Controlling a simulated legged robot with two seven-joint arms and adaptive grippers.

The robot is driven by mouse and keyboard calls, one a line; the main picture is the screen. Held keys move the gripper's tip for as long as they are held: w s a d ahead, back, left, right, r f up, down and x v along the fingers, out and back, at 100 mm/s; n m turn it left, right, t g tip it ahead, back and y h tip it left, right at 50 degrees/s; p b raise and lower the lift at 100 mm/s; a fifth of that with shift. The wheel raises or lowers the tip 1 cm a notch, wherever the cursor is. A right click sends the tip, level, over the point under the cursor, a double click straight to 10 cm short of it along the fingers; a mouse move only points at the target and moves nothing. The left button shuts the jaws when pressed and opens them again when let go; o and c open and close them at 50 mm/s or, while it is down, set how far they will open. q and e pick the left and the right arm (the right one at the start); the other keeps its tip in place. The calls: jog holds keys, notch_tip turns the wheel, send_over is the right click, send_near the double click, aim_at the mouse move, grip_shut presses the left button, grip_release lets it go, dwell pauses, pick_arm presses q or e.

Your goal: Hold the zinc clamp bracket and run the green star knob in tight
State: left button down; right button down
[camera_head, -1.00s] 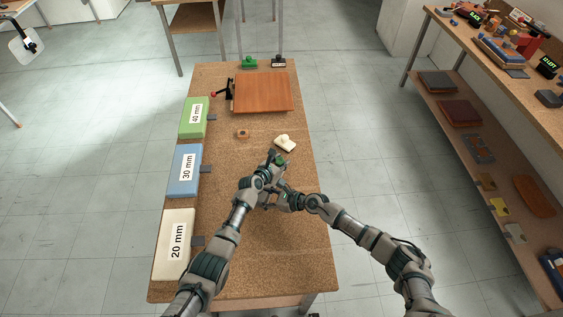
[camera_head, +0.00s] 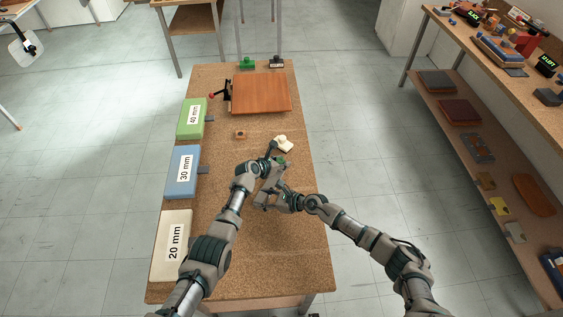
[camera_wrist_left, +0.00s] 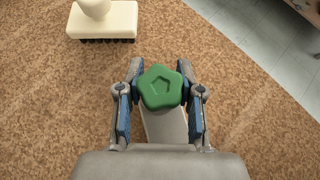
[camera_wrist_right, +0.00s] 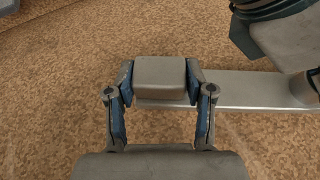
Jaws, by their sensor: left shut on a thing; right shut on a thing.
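The green star knob (camera_wrist_left: 161,87) sits between the fingers of my left gripper (camera_wrist_left: 161,92), which is shut on it, in the left wrist view. The zinc clamp bracket (camera_wrist_right: 245,90) is a grey metal bar with a block end in the right wrist view. My right gripper (camera_wrist_right: 161,85) is shut on that block end. My left gripper's body covers the bracket's right end there. Whether the knob is fully seated cannot be seen.
A cream-handled brush (camera_wrist_left: 103,20) lies on the bench just beyond the grippers. Green (camera_head: 191,118), blue (camera_head: 182,171) and cream (camera_head: 171,245) boxes line the bench's left edge. A reddish-brown board (camera_head: 261,94) lies farther back. The bench's right front is clear.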

aim_at(282, 159)
pick_arm(q)
jog(key=shift+s+d+f, duration=0.1)
jog(key=shift+s+f, duration=0.05)
jog(key=shift+f, duration=0.2)
jog(key=c, duration=0.7)
grip_release()
jog(key=shift+c, duration=0.2)
jog(key=shift+o, duration=0.3)
jog(key=shift+w+r, duration=0.1)
jog(key=shift+w, duration=0.1)
jog(key=o, duration=0.3)
jog(key=shift+o, duration=0.2)
jog(key=shift+r, duration=0.1)
jog(key=shift+r, duration=1.8)
